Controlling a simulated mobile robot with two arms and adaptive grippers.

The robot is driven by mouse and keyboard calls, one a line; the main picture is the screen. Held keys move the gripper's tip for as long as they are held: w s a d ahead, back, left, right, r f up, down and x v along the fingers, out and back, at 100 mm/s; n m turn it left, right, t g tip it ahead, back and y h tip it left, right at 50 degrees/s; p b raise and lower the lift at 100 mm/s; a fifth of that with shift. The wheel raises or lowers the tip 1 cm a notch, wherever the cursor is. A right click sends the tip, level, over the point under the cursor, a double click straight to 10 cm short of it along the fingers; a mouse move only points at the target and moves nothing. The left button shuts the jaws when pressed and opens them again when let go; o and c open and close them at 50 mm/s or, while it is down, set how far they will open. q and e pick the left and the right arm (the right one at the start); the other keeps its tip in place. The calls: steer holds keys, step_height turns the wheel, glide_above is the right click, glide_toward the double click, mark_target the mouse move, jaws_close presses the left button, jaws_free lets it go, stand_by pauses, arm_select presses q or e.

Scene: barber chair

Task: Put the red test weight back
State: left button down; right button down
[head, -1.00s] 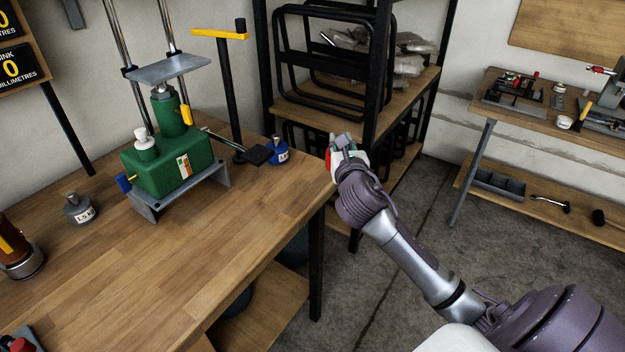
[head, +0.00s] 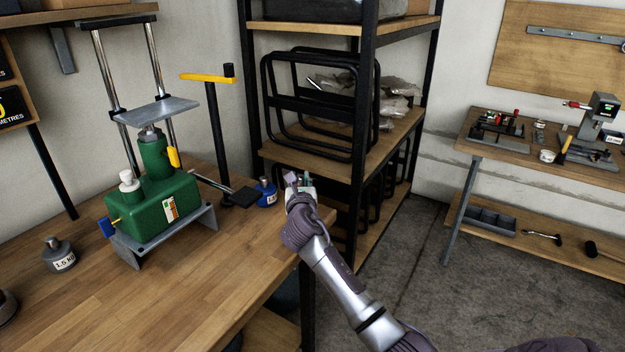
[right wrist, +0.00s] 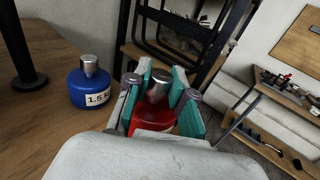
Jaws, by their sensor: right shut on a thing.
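The red test weight (right wrist: 153,112) has a silver knob and shows in the right wrist view between the teal pads of my right gripper (right wrist: 160,95). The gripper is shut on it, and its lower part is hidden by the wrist. In the head view my right gripper (head: 300,188) is near the bench's right edge, and the weight is hidden there. A blue weight (head: 265,193) stands on the bench just left of the gripper; it also shows in the right wrist view (right wrist: 90,90). A grey weight (head: 59,256) stands at the bench's left. My left gripper is not in view.
A green hydraulic jack (head: 165,205) on a grey stand fills the bench's middle back. A black post with a yellow arm (head: 208,78) rises behind the blue weight. A black-framed shelf (head: 400,130) stands behind the gripper. The bench front (head: 190,290) is clear.

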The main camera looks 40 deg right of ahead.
steer(key=shift+w+a, duration=0.1)
steer(key=shift+w, duration=0.2)
steer(key=shift+f+b, duration=0.4)
steer(key=shift+f, duration=1.4)
steer(key=c, duration=1.5)
jaws_free()
steer(key=shift+s+f, duration=0.15)
steer(key=shift+f, duration=0.15)
steer(key=o, duration=0.5)
steer(key=shift+r, duration=0.1)
steer(key=v, duration=1.2)
steer(key=shift+a, duration=0.1)
